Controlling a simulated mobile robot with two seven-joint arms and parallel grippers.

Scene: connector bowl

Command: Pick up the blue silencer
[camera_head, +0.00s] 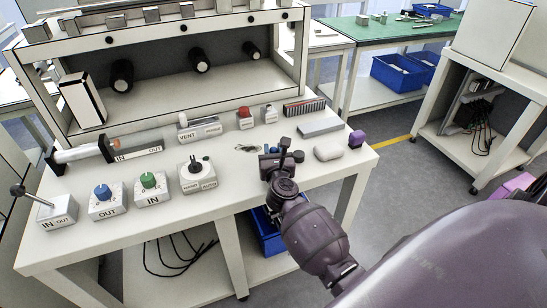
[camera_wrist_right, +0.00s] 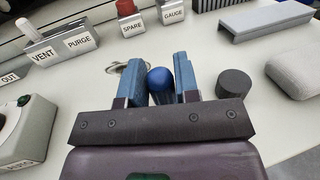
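The blue silencer (camera_wrist_right: 160,82) is a small blue cylinder with a rounded top, in the right wrist view. It lies between the two blue fingers of my right gripper (camera_wrist_right: 160,75). The fingers are apart, and a narrow gap seems to show on its left side; contact on the right side is hard to tell. In the head view my right gripper (camera_head: 277,158) points down at the front right part of the white workbench (camera_head: 235,180). There the silencer is mostly hidden by the gripper. My left gripper is not in view.
A dark cylinder (camera_wrist_right: 233,83) stands just right of the right finger. Small rings (camera_wrist_right: 125,67) lie to the left. A grey rounded block (camera_wrist_right: 296,73) and a grey channel (camera_wrist_right: 265,20) are farther right. The VENT/PURGE block (camera_wrist_right: 58,45) and red SPARE button (camera_wrist_right: 128,15) stand behind.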

